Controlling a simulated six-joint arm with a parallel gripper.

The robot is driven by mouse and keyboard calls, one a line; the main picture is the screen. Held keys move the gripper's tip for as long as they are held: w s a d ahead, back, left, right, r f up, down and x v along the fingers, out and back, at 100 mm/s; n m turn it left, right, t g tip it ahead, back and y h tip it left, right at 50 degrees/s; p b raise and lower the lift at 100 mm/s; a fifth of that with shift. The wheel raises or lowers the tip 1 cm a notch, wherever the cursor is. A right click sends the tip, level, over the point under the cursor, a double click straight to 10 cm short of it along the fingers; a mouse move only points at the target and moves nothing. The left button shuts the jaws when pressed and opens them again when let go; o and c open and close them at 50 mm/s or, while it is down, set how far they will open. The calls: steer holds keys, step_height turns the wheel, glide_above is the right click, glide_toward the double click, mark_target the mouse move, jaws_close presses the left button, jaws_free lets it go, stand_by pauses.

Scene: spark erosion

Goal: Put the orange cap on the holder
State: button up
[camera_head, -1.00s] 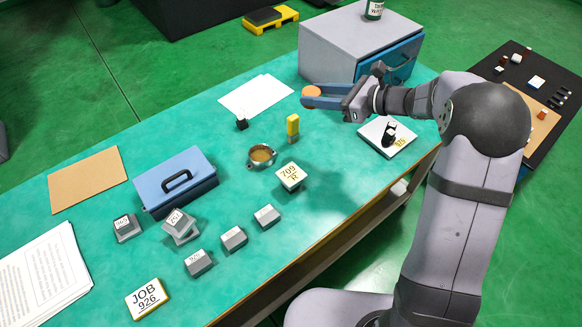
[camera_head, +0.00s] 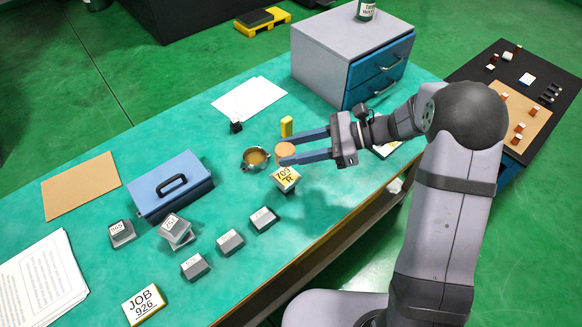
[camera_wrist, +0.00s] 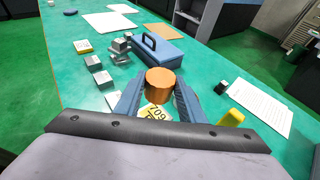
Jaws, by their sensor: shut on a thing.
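My gripper (camera_head: 287,150) is shut on the orange cap (camera_head: 285,148), a short copper-coloured cylinder. In the wrist view the cap (camera_wrist: 160,84) sits between the two blue fingertips (camera_wrist: 158,92). The cap is held above the bench. In the head view it appears just right of a round metal cup (camera_head: 256,159) with a brown inside, and behind a block labelled 709 R (camera_head: 286,178). In the wrist view that label (camera_wrist: 155,112) shows partly below the cap. I cannot tell which of these is the holder.
A yellow upright block (camera_head: 287,126) stands close behind the gripper. A blue box (camera_head: 173,187), several grey blocks (camera_head: 230,242) and a JOB 926 plate (camera_head: 144,303) stand left. A drawer cabinet (camera_head: 350,62) stands behind. Green bench lies clear between blue box and cup.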

mark_target(293, 176)
steer(key=shift+f+p, duration=0.35)
steer(key=shift+f, duration=3)
steer(key=shift+f, duration=0.1)
steer(key=o, duration=1)
steer(key=shift+o, duration=0.2)
steer(key=b+v, duration=0.2)
steer(key=v, duration=1)
steer(key=shift+b, duration=0.3)
steer(key=shift+s, duration=0.1)
